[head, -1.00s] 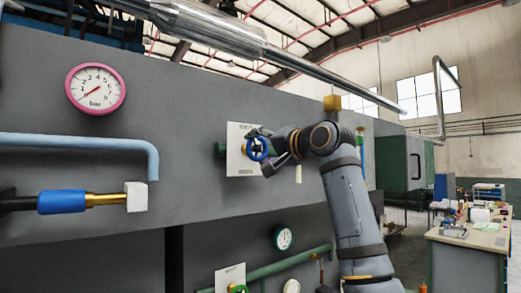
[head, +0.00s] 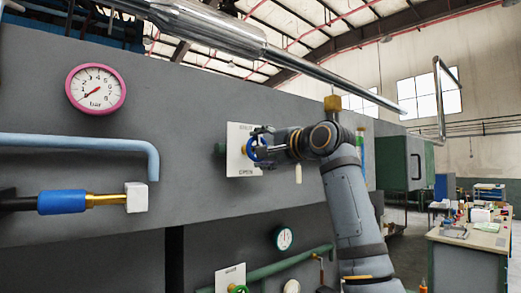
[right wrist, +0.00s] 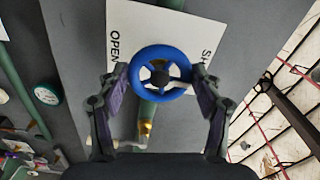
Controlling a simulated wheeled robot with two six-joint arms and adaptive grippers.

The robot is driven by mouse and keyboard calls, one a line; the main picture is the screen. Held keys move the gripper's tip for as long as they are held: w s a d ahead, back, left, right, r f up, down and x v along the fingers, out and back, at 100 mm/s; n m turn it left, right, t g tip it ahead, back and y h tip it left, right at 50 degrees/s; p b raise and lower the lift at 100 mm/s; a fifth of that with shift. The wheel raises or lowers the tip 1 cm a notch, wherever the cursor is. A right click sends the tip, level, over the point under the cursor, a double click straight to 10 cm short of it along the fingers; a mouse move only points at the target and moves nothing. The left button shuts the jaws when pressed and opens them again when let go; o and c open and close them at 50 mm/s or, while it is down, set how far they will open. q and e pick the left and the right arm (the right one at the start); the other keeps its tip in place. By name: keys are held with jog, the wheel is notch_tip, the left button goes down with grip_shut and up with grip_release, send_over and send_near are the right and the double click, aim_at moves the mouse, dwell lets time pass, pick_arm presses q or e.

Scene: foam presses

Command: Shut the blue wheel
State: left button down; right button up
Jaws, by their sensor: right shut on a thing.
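The blue wheel (head: 250,151) is mounted in front of a white plate (head: 236,165) on the grey wall of the press. In the right wrist view the blue wheel (right wrist: 137,76) has a round rim, spokes and a dark hub. The plate (right wrist: 135,22) reads OPEN on one side and letters starting SH on the other, partly hidden. My right gripper (head: 259,148) is at the wheel. In the right wrist view its two fingers (right wrist: 162,78) sit on opposite sides of the rim, shut on it. My left gripper is out of view.
A pink-rimmed gauge (head: 95,89) and a light blue pipe (head: 80,142) are on the wall at left. Below the pipe is a blue-sleeved brass fitting (head: 62,202). A green wheel (head: 239,289) sits lower. A cluttered bench (head: 468,240) stands at right.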

jog(key=o, duration=1.1)
jog(key=shift+o, duration=0.2)
jog(key=v, duration=1.2)
jog(key=shift+a, duration=0.1)
